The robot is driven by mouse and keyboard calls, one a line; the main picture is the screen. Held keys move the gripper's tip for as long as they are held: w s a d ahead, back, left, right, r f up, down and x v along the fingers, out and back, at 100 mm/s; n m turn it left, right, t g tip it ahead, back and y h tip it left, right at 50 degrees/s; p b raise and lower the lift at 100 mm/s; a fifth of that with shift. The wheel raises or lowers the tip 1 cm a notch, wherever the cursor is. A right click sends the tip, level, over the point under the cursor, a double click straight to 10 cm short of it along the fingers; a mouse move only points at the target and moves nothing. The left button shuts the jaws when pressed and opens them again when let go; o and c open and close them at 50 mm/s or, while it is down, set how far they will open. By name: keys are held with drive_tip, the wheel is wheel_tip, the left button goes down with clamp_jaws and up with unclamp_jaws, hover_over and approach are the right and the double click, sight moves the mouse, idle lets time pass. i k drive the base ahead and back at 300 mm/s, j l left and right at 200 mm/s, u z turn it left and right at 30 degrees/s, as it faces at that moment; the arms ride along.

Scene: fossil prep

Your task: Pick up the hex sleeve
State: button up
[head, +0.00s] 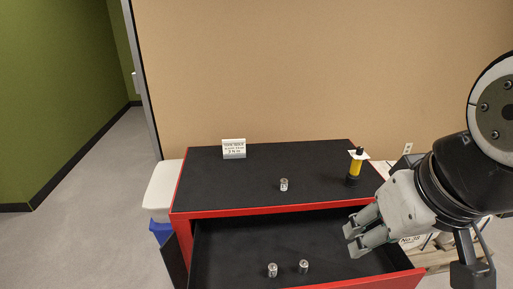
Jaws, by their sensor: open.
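Three small silvery metal pieces are in the head view; they are too small to tell which one is the hex sleeve. One metal piece (284,184) stands on the black top of the red cabinet. The other two, a left piece (272,270) and a right piece (303,266), stand apart from each other in the open drawer (240,238). My gripper (351,240) is over the right side of the drawer, open with nothing seen between its fingers. It is to the right of all three pieces and apart from them.
A white sign (234,148) stands at the back left of the cabinet top (235,180). A yellow and black tool (354,167) with a white tag stands at its right. A white bin (162,188) is left of the cabinet. The drawer's middle is clear.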

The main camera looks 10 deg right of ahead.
sight(284, 182)
drive_tip(key=i, duration=0.9)
